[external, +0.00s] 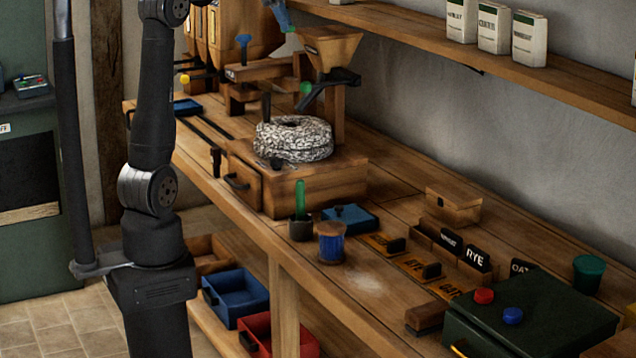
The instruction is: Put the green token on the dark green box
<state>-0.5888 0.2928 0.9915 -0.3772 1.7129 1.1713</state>
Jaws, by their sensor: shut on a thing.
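The dark green box (535,317) sits at the front right of the bench. A red round piece (483,296) and a blue round piece (512,316) lie on its top. I cannot pick out the green token with certainty. A small round green thing (306,88) shows at the end of a dark part below the wooden hopper, and I cannot tell whether it is the token. My arm rises at the left and leaves the picture at the top.
A millstone (293,138) rests on a wooden base. Labelled cards line the bench behind the dark green box. A dark green jar (588,273) is at the right.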

